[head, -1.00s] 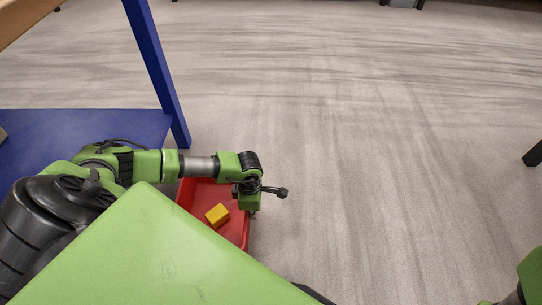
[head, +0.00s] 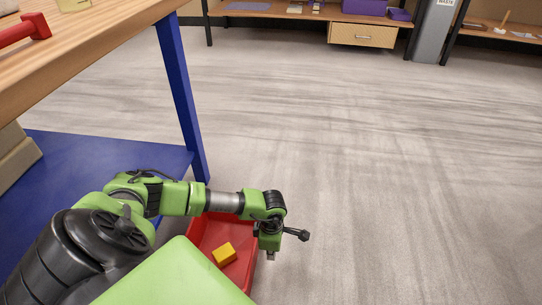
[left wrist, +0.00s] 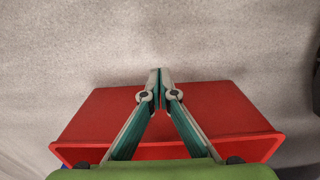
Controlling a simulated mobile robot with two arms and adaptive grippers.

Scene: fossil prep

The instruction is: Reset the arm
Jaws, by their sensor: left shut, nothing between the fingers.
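My left arm reaches in from the left in the head view, and its gripper (head: 271,254) points down at the right edge of a red bin (head: 207,233). In the left wrist view the left gripper (left wrist: 160,72) is shut with its fingertips together and nothing between them. The red bin also shows in the left wrist view (left wrist: 225,110), behind the fingers. A yellow block (head: 224,254) lies in the bin in the head view. My right gripper is not in view.
A wooden workbench (head: 95,55) with blue legs and a blue lower shelf (head: 80,165) stands at the left, close to my left arm. A grey waste bin (head: 432,32) and more benches stand along the back. The floor at the middle and right is clear.

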